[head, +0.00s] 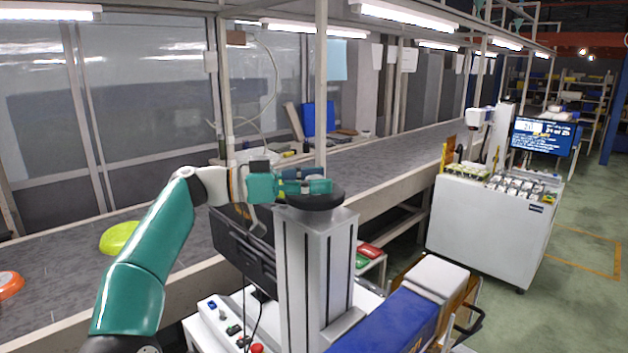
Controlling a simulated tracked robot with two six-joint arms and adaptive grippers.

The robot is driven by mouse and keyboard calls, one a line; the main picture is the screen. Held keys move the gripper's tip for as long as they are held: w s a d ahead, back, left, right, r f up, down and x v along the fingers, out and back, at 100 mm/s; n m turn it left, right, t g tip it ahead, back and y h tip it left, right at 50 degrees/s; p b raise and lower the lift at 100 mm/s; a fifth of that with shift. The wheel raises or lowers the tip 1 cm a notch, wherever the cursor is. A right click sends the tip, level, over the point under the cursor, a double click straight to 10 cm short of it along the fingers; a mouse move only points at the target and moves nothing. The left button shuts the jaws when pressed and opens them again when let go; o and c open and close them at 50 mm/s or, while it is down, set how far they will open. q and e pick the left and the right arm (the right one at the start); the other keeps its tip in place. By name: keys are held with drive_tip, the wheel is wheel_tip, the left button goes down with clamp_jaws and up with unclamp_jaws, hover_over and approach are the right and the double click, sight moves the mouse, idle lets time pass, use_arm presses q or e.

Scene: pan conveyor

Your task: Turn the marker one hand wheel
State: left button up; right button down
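A black round hand wheel (316,199) lies flat on top of a grey upright column (316,265), in the middle of the head view. My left gripper (312,182) comes in from the left, level, and its fingers are over the wheel. They partly hide the wheel's far side. I cannot tell whether the fingers touch the wheel or whether they are open or shut. No number or marking on the wheel is readable. My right gripper is not in view.
A conveyor (180,262) runs behind the column, with a yellow-green pan (119,238) and an orange pan (9,285) on it. A dark monitor (243,252) is left of the column. A blue-covered unit (395,322) is in front right. A white cabinet (485,232) stands farther right.

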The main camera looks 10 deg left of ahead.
use_arm(q)
drive_tip(key=shift+s, duration=0.1)
drive_tip(key=v, duration=1.2)
drive_tip(key=shift+f, duration=0.15)
